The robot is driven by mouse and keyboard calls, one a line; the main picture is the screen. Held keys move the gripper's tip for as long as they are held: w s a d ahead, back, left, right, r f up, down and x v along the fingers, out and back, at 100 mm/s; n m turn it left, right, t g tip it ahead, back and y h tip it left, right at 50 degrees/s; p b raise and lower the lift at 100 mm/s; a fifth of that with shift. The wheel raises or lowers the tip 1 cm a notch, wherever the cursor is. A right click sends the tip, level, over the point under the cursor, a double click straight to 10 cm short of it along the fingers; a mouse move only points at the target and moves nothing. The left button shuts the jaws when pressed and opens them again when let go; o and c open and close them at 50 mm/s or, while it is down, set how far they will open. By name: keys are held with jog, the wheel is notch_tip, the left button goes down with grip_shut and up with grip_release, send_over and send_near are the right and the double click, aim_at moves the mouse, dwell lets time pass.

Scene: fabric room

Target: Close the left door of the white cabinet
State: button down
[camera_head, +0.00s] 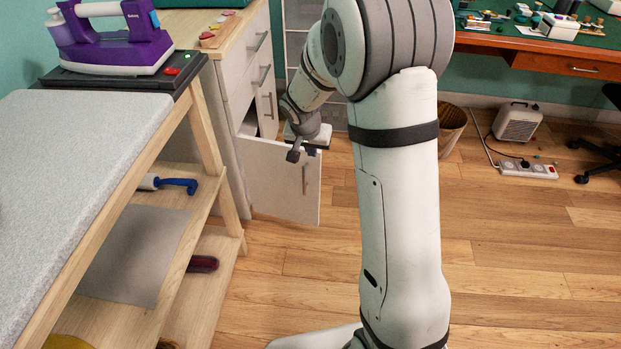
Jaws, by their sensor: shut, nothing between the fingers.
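The white cabinet (232,82) stands at the back left, with a wooden top, drawers and grey bar handles. Its left door (278,182) is swung open and sticks out into the room, with a vertical bar handle (306,178) near its free edge. The dark gap of the opening shows behind it. My gripper (292,155) is at the door's top edge, its dark fingers over the upper part of the door. It is shut and holds nothing. I cannot tell whether it touches the door. My arm hides part of the area to the right.
An ironing table (85,150) with a purple iron (112,30) on it stands close by on the left, with shelves below. A wastebasket (452,127), a white heater (516,121) and a power strip (527,169) are at the back right. The wooden floor (520,260) on the right is clear.

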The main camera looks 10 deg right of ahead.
aim_at(313, 166)
jog(key=shift+m, duration=0.3)
jog(key=w+b+x, duration=0.1)
jog(key=b+x, duration=0.1)
jog(key=x, duration=0.4)
jog(key=b+x, duration=0.1)
jog(key=x, duration=0.5)
jog(key=w+a+b+x, duration=0.1)
jog(key=b+x, duration=0.1)
jog(key=x, duration=0.4)
jog(key=shift+w+r+b, duration=0.3)
jog(key=shift+r, duration=0.1)
jog(key=shift+w+d, duration=0.25)
jog(key=shift+w, duration=0.4)
jog(key=shift+r, duration=0.1)
